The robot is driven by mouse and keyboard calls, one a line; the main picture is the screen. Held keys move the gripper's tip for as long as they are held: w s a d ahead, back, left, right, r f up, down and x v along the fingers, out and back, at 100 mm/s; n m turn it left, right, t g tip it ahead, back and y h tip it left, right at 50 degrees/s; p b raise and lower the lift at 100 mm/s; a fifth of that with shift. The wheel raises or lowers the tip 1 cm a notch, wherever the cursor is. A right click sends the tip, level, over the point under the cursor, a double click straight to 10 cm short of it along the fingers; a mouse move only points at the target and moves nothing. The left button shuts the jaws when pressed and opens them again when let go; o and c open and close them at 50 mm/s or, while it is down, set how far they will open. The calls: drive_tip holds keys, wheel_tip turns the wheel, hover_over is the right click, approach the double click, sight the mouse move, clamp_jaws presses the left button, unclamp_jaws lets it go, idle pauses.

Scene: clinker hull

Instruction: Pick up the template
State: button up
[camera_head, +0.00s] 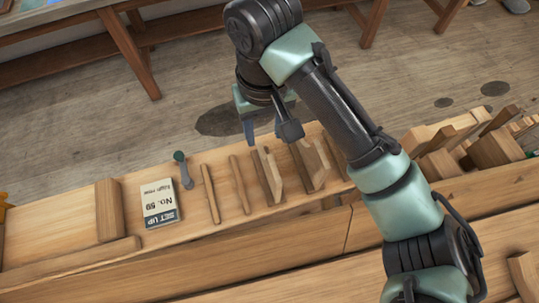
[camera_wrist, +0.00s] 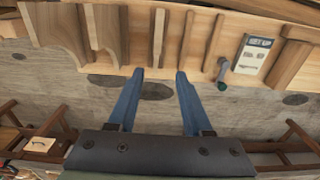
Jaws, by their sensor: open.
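Several wooden pieces lie or stand in a row on the bench top, and I cannot tell for certain which is the template. They include two upright thin boards, one nearer the middle (camera_head: 267,176) and one to its right (camera_head: 310,165), and two slim strips, a left one (camera_head: 210,193) and a right one (camera_head: 239,184). In the wrist view, strips (camera_wrist: 187,40) and shaped boards (camera_wrist: 104,30) lie beyond the fingertips. My gripper (camera_head: 268,132) is open and empty, at the bench's far edge by the upright boards. In the wrist view its blue fingers (camera_wrist: 160,76) point toward the row, with nothing between them.
A "SET UP No. 59" card (camera_head: 160,203) and a green-knobbed tool (camera_head: 183,170) lie left of the strips. A wooden block (camera_head: 109,209) stands farther left. More wooden pieces (camera_head: 494,149) crowd the right end. Open floor (camera_head: 185,85) lies beyond the bench.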

sight(269, 156)
drive_tip(key=f+b, duration=0.1)
drive_tip(key=f, duration=0.2)
drive_tip(key=f+b, duration=0.1)
drive_tip(key=f, duration=0.3)
drive_tip(key=f+b, duration=0.1)
drive_tip(key=f, duration=0.2)
drive_tip(key=shift+s+d+f, duration=0.35)
drive_tip(key=shift+s+f, duration=0.05)
drive_tip(key=shift+d+f, duration=0.1)
drive_tip(key=shift+f, duration=1)
clamp_jaws()
drive_tip(key=shift+w, duration=0.1)
